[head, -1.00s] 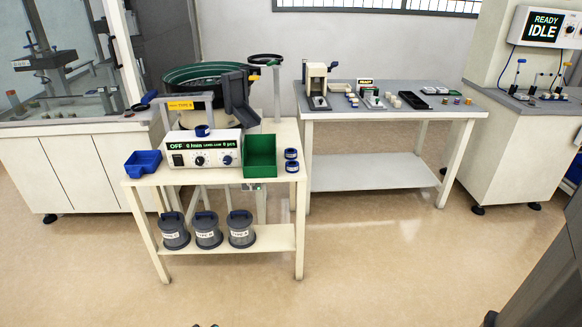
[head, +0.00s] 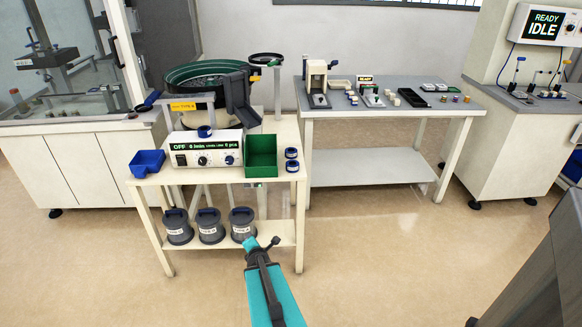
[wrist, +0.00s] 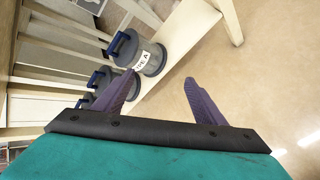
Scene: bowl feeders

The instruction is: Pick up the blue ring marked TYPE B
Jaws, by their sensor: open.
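Three grey lidded canisters with blue handles stand on the lower shelf: left (head: 177,228), middle (head: 210,228) and right (head: 242,224). In the wrist view the nearest canister (wrist: 140,55) has a white label ending in A; labels on the others are too small to read surely.
The cream feeder table (head: 160,180) carries a blue bin (head: 146,163), a green bin (head: 261,158) and a controller reading OFF (head: 206,154). Its front right leg (head: 300,225) stands close to my gripper. A bowl feeder (head: 205,78) is behind.

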